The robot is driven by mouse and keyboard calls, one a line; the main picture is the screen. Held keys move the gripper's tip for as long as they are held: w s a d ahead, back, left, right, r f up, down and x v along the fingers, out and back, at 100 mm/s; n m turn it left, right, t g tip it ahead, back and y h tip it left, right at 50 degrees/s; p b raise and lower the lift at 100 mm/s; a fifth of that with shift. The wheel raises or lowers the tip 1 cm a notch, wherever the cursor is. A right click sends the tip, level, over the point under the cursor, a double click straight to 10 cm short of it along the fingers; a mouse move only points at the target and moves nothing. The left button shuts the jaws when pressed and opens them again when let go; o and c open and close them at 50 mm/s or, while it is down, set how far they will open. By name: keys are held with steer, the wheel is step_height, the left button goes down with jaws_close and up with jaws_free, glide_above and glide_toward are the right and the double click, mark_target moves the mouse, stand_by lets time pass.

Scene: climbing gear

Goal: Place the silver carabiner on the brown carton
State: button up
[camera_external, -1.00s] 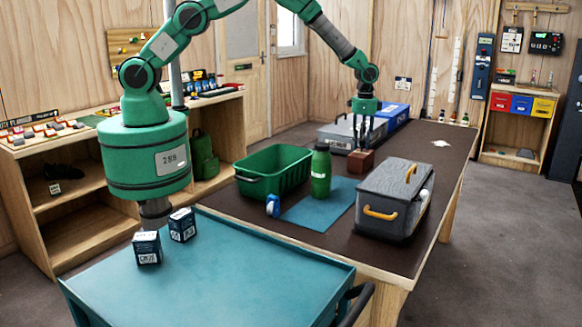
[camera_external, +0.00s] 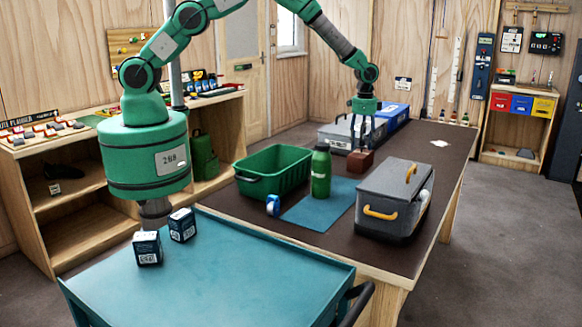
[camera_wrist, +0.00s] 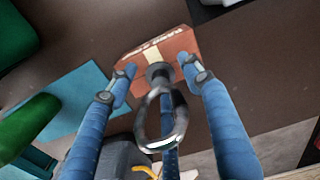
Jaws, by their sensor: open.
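The brown carton (camera_external: 360,163) stands on the dark bench top. In the wrist view the carton (camera_wrist: 186,50) lies beyond and between my fingertips, with a pale strip across its top. The silver carabiner (camera_wrist: 180,122) shows as a shiny loop between my fingers, its upper end overlapping the carton in the picture. I cannot tell whether it touches the carton. I cannot make it out in the external view. My gripper (camera_external: 367,147) points down just above the carton. In the wrist view its blue fingers (camera_wrist: 158,82) are spread apart, one on each side of the carabiner.
A green bottle (camera_external: 321,172) stands on a blue mat (camera_external: 300,212) left of the carton, beside a green crate (camera_external: 240,178). A grey case (camera_external: 375,192) with yellow handles is in front. Another grey case (camera_external: 335,142) and a blue box (camera_external: 395,117) stand behind. The bench's right side is mostly clear.

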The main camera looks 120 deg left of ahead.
step_height(320, 180, up, 12)
steer(key=shift+f+p, duration=0.1)
steer(key=shift+p, duration=0.2)
stand_by(0.8)
